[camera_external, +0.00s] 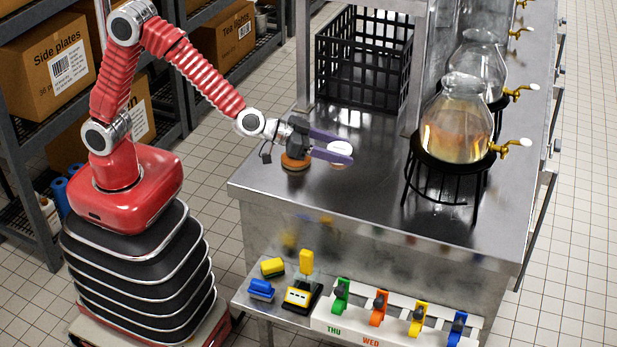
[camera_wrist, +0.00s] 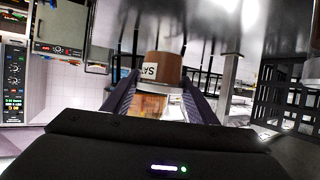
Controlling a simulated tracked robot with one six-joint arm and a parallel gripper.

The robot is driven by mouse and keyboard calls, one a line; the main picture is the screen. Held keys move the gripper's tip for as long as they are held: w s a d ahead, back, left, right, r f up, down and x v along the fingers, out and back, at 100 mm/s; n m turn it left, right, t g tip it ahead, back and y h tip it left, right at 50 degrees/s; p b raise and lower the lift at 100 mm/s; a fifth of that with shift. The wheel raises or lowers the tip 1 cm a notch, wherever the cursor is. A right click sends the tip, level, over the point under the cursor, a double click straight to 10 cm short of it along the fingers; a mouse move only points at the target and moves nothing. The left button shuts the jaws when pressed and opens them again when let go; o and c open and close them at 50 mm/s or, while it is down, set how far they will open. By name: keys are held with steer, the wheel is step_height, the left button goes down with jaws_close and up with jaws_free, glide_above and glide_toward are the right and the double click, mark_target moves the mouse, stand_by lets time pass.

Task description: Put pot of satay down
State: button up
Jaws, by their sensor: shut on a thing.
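The pot of satay (camera_external: 340,148) shows in the external view as a pale round top between the purple fingers of my gripper (camera_external: 332,147), with a little brown below it. In the wrist view the brown pot (camera_wrist: 157,64) carries a white label whose letters read upside down. My gripper (camera_wrist: 157,92) is shut on it, one finger on each side. The pot is above or on the steel counter (camera_external: 370,195), near its left part. I cannot tell whether its base touches the steel.
An orange-brown round item (camera_external: 295,163) is on the counter below my wrist. A black crate (camera_external: 364,62) stands behind. Glass dispensers (camera_external: 457,125) on black stands with brass taps are to the right. Coloured clips (camera_external: 378,308) line the front ledge. The counter's front middle is clear.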

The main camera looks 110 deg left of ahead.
mark_target(346, 152)
steer(key=a+f, duration=0.1)
steer(key=w+a+f, duration=0.1)
steer(key=shift+a+f+n+y, duration=0.15)
steer(key=shift+a+n+y, duration=0.15)
steer(key=w+a+r+n+g+y, duration=0.2)
steer(key=a+n+g+y, duration=0.35)
steer(key=a, duration=0.95)
steer(key=s+a+r+n+g+y, duration=0.1)
steer(key=s+a+n+g, duration=0.4)
steer(key=s+n+g, duration=0.2)
steer(key=shift+s+a+r+g, duration=0.15)
steer(key=shift+s+a+g, duration=0.2)
steer(key=shift+s, duration=0.55)
steer(key=shift+n, duration=0.25)
steer(key=shift+f, duration=3.15)
